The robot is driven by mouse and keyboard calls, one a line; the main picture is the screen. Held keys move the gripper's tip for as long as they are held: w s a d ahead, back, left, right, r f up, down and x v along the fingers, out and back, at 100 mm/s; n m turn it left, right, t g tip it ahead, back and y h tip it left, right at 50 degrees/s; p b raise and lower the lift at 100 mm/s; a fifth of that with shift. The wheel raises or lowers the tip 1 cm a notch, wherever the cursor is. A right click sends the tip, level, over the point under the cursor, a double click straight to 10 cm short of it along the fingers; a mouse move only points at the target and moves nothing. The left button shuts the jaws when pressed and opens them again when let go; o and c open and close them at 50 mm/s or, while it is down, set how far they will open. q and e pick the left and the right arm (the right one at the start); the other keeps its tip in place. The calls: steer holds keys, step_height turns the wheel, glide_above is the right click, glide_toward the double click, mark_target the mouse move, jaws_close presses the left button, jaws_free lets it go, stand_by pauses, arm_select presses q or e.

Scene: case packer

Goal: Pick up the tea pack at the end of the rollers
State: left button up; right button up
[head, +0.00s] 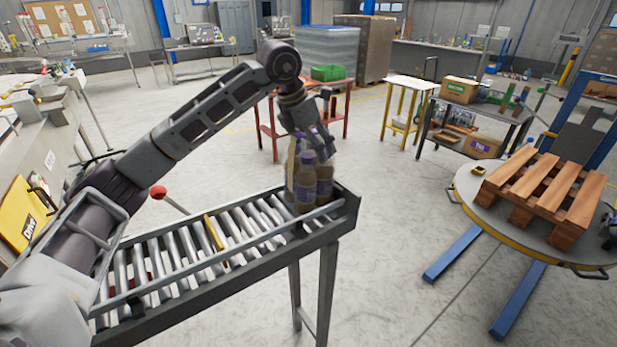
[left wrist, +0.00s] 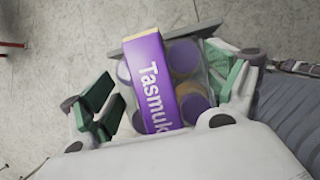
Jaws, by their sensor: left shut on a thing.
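The tea pack (head: 305,182) stands at the far right end of the roller conveyor (head: 231,227). It is several brown bottles with purple labels and caps. In the left wrist view the pack (left wrist: 158,82) shows purple caps and a purple band reading "Tasmuk" across its top. My left gripper (head: 309,150) is above and around the pack, pointing down. It is shut on the pack, with a green-padded finger on each side in the left wrist view. My right gripper is not in view.
A yellow bar (head: 214,232) lies across the rollers behind the pack. A wooden pallet (head: 545,194) rests on a round turntable (head: 470,199) at the right. A red table (head: 335,95) with a green bin (head: 328,73) stands beyond the conveyor end. Open floor lies between conveyor and turntable.

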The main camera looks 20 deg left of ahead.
arm_select(q)
steer(key=shift+r, duration=0.1)
steer(key=shift+c, duration=0.7)
steer(key=shift+r, duration=0.1)
steer(key=shift+w+r, duration=0.1)
steer(key=shift+r, duration=0.25)
steer(key=shift+c, duration=1.3)
steer(key=shift+r+b, duration=0.3)
steer(key=shift+r, duration=4.25)
steer(key=shift+c, duration=0.2)
